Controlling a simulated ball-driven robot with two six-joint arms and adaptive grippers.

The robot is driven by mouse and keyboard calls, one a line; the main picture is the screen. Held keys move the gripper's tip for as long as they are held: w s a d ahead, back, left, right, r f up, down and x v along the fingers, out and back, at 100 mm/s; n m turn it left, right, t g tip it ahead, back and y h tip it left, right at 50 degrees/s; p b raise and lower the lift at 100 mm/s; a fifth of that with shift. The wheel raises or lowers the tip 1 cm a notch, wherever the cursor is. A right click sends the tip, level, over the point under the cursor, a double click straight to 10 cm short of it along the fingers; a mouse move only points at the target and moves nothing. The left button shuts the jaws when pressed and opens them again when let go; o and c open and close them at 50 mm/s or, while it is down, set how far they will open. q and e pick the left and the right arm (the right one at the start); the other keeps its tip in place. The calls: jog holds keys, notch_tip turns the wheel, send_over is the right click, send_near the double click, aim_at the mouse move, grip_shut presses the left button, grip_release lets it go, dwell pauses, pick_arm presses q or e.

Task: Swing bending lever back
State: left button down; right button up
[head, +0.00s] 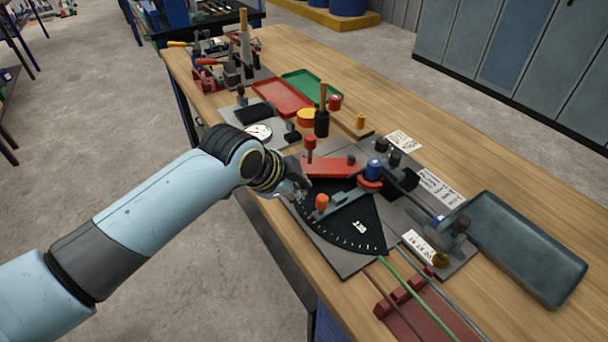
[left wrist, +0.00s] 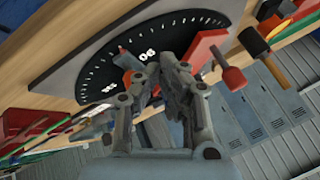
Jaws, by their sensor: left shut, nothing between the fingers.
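The bending plate carries a black, angle-marked dial (head: 352,228), which shows in the left wrist view too (left wrist: 130,62). A red lever (head: 335,168) with an upright red knob (head: 310,143) lies over the dial's far side. A grey lever (head: 345,197) with an orange knob (head: 321,202) lies across the dial, nearer me; both levers run toward the blue-capped pivot (head: 374,168). My left gripper (head: 300,190) is shut and empty, low at the dial's left side between the two knobs. In the left wrist view its fingers (left wrist: 160,72) partly cover the dial. Contact with either lever cannot be told.
A grey-green tray (head: 525,245) lies at the right. Green and grey rods (head: 415,290) run over a red rack in front. A dark wooden-handled tool (head: 322,115), a round gauge (head: 258,132) and red and green trays (head: 315,84) stand behind. Floor is open at left.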

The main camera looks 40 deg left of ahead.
pick_arm(q)
jog(key=x, duration=0.4)
jog(key=w+a, duration=0.2)
jog(key=shift+w+r+p, duration=0.1)
jog(key=shift+w+p, duration=0.25)
jog(key=shift+w, duration=0.05)
jog(key=shift+w+a, duration=0.2)
jog(key=shift+w, duration=0.05)
pick_arm(e)
jog(key=shift+w+a+r, duration=0.4)
jog(key=shift+w, duration=0.25)
jog(key=shift+s, duration=0.1)
jog(key=shift+f, duration=0.1)
pick_arm(q)
jog(key=shift+w+a+m+b, duration=0.35)
jog(key=shift+w+m+b, duration=0.05)
jog(key=shift+b, duration=0.1)
pick_arm(e)
jog(key=shift+d+f, duration=0.3)
jog(key=shift+f, duration=0.1)
